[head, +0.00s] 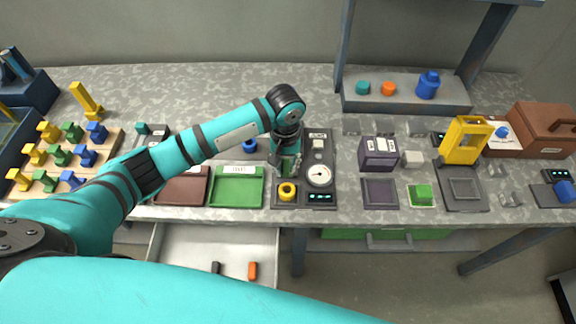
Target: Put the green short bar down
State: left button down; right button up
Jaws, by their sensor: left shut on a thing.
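My left gripper (289,168) points down over the dark gauge panel (318,200) in the middle of the bench. It is shut on the green short bar (285,170), which shows only partly between the fingers. I cannot tell whether the bar touches the panel. My right gripper is not in view.
A green tray (236,203) and a dark red tray (182,200) lie left of the panel. A yellow ring (287,191) and a round gauge (320,175) sit close to the gripper. An open drawer (195,255) below holds an orange bar (252,271) and a dark one.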

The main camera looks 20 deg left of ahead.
aim_at(287, 171)
pick_arm(q)
jog(key=shift+w, duration=0.65)
jog(key=shift+s+f+p, duration=0.15)
jog(key=shift+f+p, duration=0.35)
jog(key=shift+f, duration=1.55)
jog(key=c, duration=1.3)
grip_release()
jog(key=shift+s+f, duration=0.1)
jog(key=shift+o, duration=0.8)
jog(key=shift+f, duration=0.1)
jog(key=r+b, duration=0.1)
jog(key=r, duration=1.2)
jog(key=shift+w, duration=0.2)
